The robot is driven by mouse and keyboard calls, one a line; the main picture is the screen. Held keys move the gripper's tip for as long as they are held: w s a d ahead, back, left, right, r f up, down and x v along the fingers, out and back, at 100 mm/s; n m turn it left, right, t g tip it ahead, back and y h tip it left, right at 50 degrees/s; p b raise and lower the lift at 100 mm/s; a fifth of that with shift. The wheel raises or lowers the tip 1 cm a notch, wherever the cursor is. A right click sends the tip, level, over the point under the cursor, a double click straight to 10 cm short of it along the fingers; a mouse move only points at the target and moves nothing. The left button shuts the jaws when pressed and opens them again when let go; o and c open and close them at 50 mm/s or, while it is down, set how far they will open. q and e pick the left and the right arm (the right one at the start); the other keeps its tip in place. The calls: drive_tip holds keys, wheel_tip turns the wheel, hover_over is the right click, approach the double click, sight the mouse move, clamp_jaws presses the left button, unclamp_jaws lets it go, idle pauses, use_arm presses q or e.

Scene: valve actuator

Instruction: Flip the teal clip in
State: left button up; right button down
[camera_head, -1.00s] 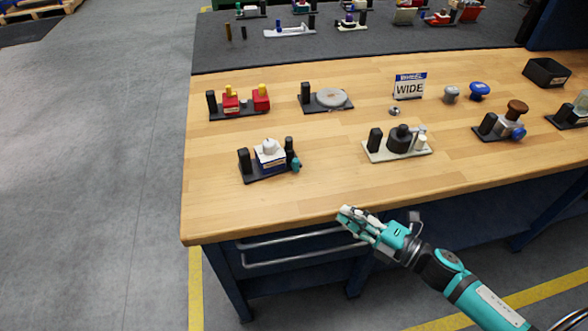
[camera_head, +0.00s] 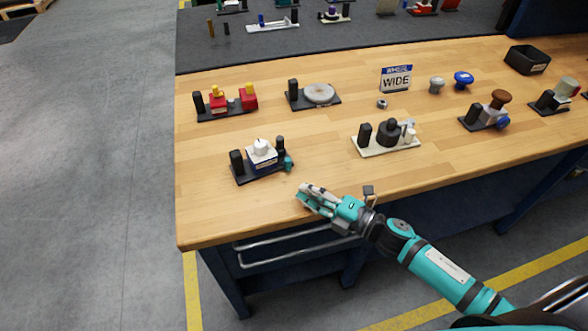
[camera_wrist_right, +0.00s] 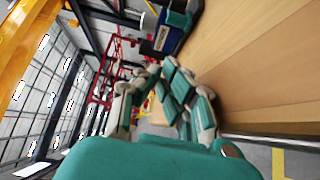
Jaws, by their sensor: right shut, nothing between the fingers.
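The teal clip (camera_head: 288,163) is a small part at the right end of a black-based fixture (camera_head: 262,176) near the front left of the wooden table. The fixture carries a blue and white block (camera_head: 262,155) with a white knob, between two black posts. My right gripper (camera_head: 304,194) is shut and empty over the table's front edge, a short way in front and to the right of the clip, apart from it. In the right wrist view my fingers (camera_wrist_right: 165,75) point toward the fixture, whose blue block (camera_wrist_right: 163,37) shows at the top. My left gripper is not in view.
A white-based fixture with a black cylinder (camera_head: 388,133) stands to the right. Behind are a red-block fixture (camera_head: 226,104), a grey disc fixture (camera_head: 319,94) and a WIDE sign (camera_head: 396,78). The table surface (camera_head: 225,215) in front of the clip's fixture is clear.

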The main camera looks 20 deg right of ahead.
sight(276, 161)
drive_tip(key=x, duration=0.3)
drive_tip(key=shift+w+a+r+p, duration=0.2)
drive_tip(key=shift+w+p, duration=0.15)
drive_tip(key=shift+p, duration=0.05)
drive_tip(key=shift+w+d+f, duration=0.1)
drive_tip(key=shift+w+d, duration=0.1)
drive_tip(key=shift+w, duration=1)
drive_tip(key=shift+w+d+f+p, duration=0.1)
drive_tip(key=shift+w+p, duration=0.25)
drive_tip(key=shift+w, duration=0.2)
drive_tip(key=shift+w+b, duration=0.35)
drive_tip(key=shift+w, duration=0.25)
drive_tip(key=shift+w+a, duration=0.2)
drive_tip(key=shift+w, duration=0.2)
drive_tip(key=shift+s, duration=0.1)
